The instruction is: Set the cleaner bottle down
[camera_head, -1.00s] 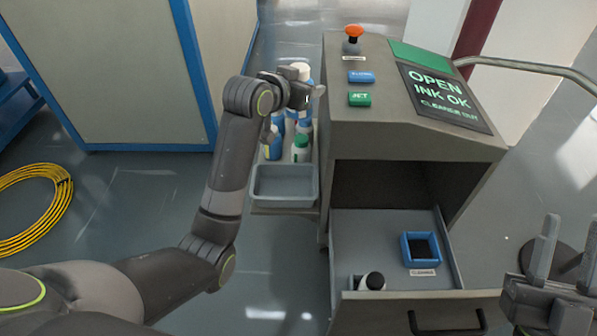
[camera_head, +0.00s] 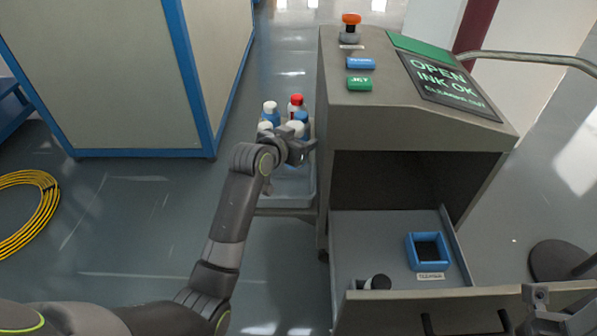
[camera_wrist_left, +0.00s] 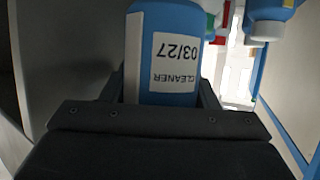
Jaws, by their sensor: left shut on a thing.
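The cleaner bottle, with a white cap (camera_head: 294,128), is in my left gripper (camera_head: 302,148). Its blue body and white label reading "CLEANER 03/27" fill the upper middle of the left wrist view (camera_wrist_left: 172,60). My left gripper is shut on the bottle, over the grey tray (camera_head: 290,192) beside the machine. The arm and gripper hide the bottle's base in the head view, so I cannot tell whether it touches the tray. My right gripper (camera_head: 548,302) is partly in view at the lower right; its jaw gap is unclear.
Several other bottles, one red-capped (camera_head: 296,100), stand just behind the held one. The grey machine (camera_head: 400,120) rises close on the right. Its open drawer (camera_head: 385,240) holds a blue square holder (camera_head: 428,251) and a dark, white-topped item (camera_head: 377,282).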

